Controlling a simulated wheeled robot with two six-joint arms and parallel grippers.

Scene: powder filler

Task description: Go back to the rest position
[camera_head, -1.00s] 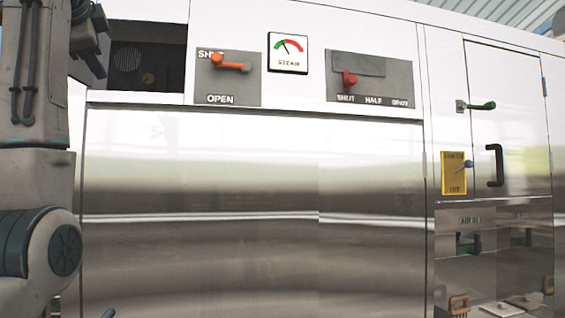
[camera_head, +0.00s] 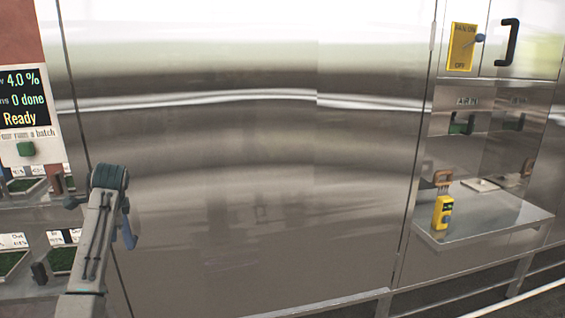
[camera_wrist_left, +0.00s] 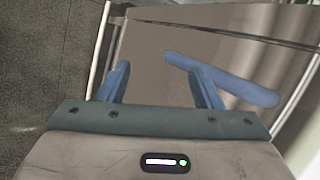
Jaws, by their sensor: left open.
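My left arm reaches up from the lower left in the head view, in front of the steel machine front (camera_head: 260,220). The blue end of my left gripper (camera_head: 128,228) hangs beside the dark teal joint, near the panel's left edge. In the left wrist view my left gripper (camera_wrist_left: 157,68) has its two blue fingers apart, with nothing seen between them. A long blue bar (camera_wrist_left: 230,82) slants behind the right finger; I cannot tell what it is. My right gripper is not in view.
A display (camera_head: 22,98) reading "Ready" and "0 done" is at left, above a green button (camera_head: 26,149) and small green trays (camera_head: 12,262). At right, a steel shelf (camera_head: 485,226) holds a yellow device (camera_head: 442,212). A yellow switch plate (camera_head: 463,46) is above.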

